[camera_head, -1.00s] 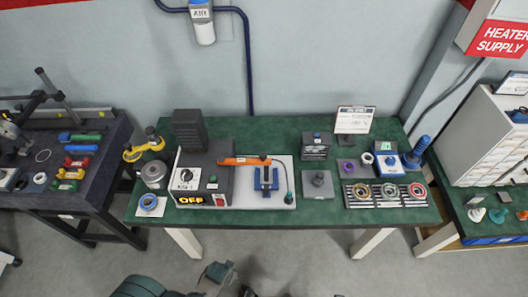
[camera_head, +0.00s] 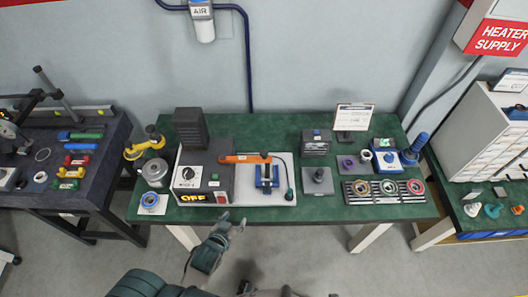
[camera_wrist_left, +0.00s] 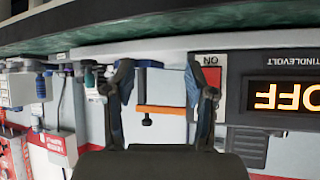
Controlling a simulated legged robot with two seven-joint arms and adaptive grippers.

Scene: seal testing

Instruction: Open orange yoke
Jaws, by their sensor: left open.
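In the left wrist view the picture is upside down, and the yoke (camera_wrist_left: 161,110) shows between the fingers in the background. My left gripper (camera_head: 233,220) is open and empty, in front of the table's front edge, below and in front of the box. Its spread fingers also show in the left wrist view (camera_wrist_left: 157,78). My right gripper is not in view.
The control box (camera_head: 205,175) shows a lit OFF display. A metal pot (camera_head: 155,172) and blue ring (camera_head: 150,201) stand to its left. A grey block (camera_head: 318,180) and a rack of rings (camera_head: 387,190) are to the right. The table's front edge (camera_head: 330,222) lies before my gripper.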

